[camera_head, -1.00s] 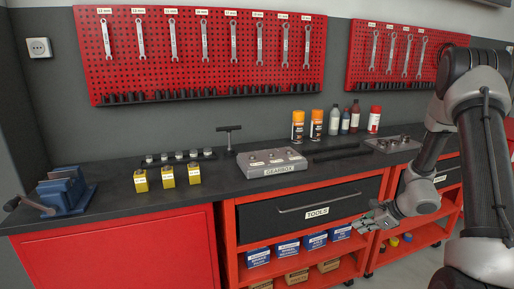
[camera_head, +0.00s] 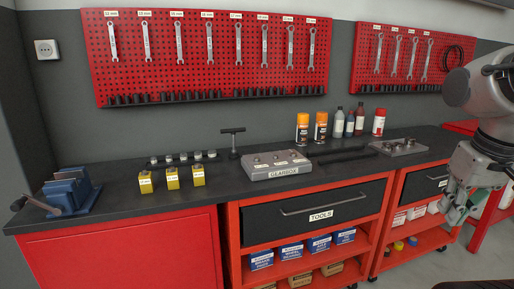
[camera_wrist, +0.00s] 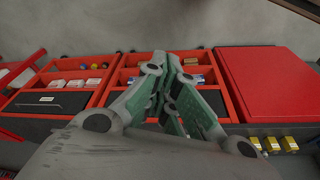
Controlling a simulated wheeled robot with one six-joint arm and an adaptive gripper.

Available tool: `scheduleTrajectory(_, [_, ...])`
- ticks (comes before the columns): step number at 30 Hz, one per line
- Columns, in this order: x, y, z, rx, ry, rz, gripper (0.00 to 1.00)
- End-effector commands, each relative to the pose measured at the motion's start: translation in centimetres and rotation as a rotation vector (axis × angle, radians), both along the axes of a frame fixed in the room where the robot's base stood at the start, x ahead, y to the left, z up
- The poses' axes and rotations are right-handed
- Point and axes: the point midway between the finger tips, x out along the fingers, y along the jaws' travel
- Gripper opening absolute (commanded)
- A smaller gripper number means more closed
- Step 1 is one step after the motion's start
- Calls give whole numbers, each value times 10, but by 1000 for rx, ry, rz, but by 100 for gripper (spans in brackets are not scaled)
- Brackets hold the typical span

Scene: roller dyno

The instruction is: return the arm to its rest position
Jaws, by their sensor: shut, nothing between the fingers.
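My gripper (camera_head: 456,212) hangs at the right edge of the head view, in front of the right-hand part of the bench. It is apart from the bench and holds nothing. In the wrist view my gripper (camera_wrist: 166,62) shows large in the middle, its green-padded fingers close together at the tips. My arm comes in from the right edge of the head view and is partly cut off by the frame.
The dark worktop (camera_head: 110,184) carries a blue vise (camera_head: 68,192), yellow blocks (camera_head: 172,178), a gearbox (camera_head: 274,165) and spray cans (camera_head: 303,127). The tools drawer (camera_head: 320,212) is shut. Pegboards with wrenches hang behind. Grey floor lies in front.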

Motion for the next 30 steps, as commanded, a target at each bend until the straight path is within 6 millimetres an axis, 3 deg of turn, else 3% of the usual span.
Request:
scheduleTrajectory(3, [-3, 8, 18, -2, -92, 35, 0])
scheduleTrajectory(7, [-4, 13, 26, -1, -130, 58, 0])
scheduleTrajectory(30, [-4, 13, 26, -1, -130, 58, 0])
